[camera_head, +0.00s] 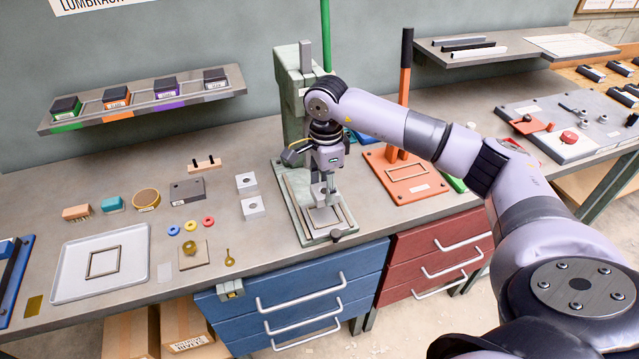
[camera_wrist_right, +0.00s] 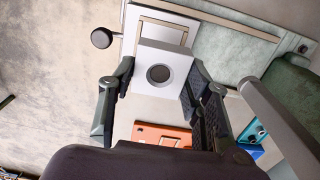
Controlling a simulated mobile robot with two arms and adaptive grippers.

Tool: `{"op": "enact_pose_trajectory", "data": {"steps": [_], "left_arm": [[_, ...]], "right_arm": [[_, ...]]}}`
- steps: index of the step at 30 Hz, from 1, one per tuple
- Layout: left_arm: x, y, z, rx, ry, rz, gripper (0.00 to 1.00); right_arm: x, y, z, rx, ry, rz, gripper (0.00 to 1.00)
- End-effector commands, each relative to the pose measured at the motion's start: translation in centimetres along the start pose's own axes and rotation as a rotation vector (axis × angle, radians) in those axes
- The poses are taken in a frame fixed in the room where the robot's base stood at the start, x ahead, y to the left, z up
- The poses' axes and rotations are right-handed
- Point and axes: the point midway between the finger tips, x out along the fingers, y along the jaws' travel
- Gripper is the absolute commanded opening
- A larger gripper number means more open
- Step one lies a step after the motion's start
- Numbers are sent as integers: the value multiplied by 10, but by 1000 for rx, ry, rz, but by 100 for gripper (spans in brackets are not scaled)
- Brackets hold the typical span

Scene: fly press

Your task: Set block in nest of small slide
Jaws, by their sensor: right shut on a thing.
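My right gripper (camera_head: 326,180) points down over the small slide at the foot of the green press. It is shut on a light grey block (camera_head: 318,193). In the right wrist view, the block (camera_wrist_right: 148,59) has a round dark hole and sits between the two fingers (camera_wrist_right: 160,90). The slide (camera_head: 294,205) carries a thin rectangular frame, its nest (camera_head: 345,224), which lies partly beneath and in front of the block. The nest frame also shows in the right wrist view (camera_wrist_right: 160,24). I cannot tell whether the block touches the nest floor. My left gripper is not in view.
The green press column (camera_head: 292,85) stands close behind my gripper. Two similar light blocks (camera_head: 252,208) stand left of the press. An orange-based lever press (camera_head: 400,180) stands to the right. A white tray (camera_head: 75,278) and small parts lie further left.

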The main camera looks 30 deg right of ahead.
Motion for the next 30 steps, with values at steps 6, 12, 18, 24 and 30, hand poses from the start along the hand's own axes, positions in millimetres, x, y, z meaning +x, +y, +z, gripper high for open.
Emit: {"op": "enact_pose_trajectory", "data": {"steps": [6, 12, 18, 24, 30], "left_arm": [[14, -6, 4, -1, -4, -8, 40], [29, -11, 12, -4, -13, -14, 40], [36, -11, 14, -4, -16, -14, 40], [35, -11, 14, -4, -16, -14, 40], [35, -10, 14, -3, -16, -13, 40]], "right_arm": [[24, 0, 1, 0, 0, 1, 11], [44, 0, 1, 0, 0, 0, 11], [53, 0, 1, 0, 0, -1, 11], [53, 0, 0, 0, 0, 0, 11], [53, 0, 0, 0, 0, 0, 11]]}}
